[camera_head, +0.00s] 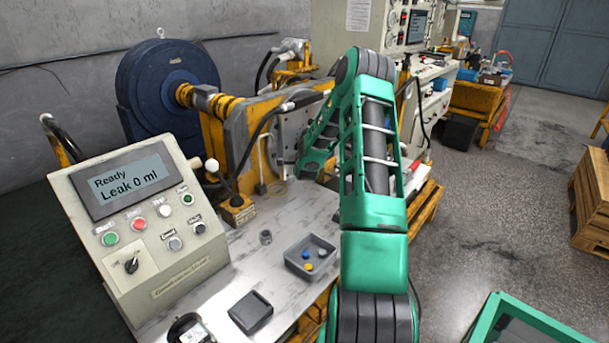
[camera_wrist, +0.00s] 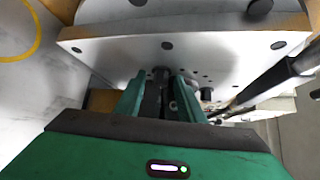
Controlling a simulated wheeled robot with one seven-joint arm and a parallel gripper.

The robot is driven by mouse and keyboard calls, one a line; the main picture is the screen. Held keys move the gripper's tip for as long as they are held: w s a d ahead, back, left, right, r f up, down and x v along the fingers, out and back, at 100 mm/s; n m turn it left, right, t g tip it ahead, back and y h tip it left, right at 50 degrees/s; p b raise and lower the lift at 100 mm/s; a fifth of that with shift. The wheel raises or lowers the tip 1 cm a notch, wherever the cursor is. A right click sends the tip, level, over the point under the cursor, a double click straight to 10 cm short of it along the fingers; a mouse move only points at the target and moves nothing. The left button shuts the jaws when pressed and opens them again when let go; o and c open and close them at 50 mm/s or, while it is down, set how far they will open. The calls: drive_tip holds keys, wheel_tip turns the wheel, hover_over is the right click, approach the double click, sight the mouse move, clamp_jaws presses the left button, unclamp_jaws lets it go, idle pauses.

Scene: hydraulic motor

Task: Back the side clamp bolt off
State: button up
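A pale metal plate (camera_wrist: 110,48) with several dark holes fills the upper wrist view. A small dark bolt-like part (camera_wrist: 159,74) stands out from its lower edge. It appears to be the side clamp bolt, but its details are hard to make out. My gripper (camera_wrist: 160,80) has its two green fingers apart, one on each side of this part, with a narrow gap showing around it. In the head view the plate (camera_head: 293,127) stands upright at the yellow rig, and my green arm hides the gripper tips and the bolt.
A control box (camera_head: 150,240) at left reads "Ready, Leak 0 ml". On the bench (camera_head: 235,275) are a grey tray (camera_head: 297,268) with small coloured parts and a dark square block (camera_head: 250,311). A black hose and rod (camera_wrist: 275,78) run close to the gripper's right.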

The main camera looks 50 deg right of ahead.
drive_tip(key=s+a+r+n+g+y, duration=0.1)
drive_tip(key=s+a+r+n+g, duration=0.1)
drive_tip(key=s+a, duration=0.5)
drive_tip(key=s+a+r+n+g+y, duration=0.2)
drive_tip(key=s+a+n, duration=0.4)
drive_tip(key=s, duration=0.3)
drive_tip(key=s+a+r+n+g+y, duration=0.2)
drive_tip(key=s+a+r+n+g, duration=0.1)
drive_tip(key=s+a, duration=0.5)
wheel_tip(320, 180, up, 2)
drive_tip(key=shift+s+a+n+g, duration=0.35)
drive_tip(key=shift+s+n, duration=0.15)
drive_tip(key=shift+n, duration=0.1)
drive_tip(key=shift+w, duration=0.1)
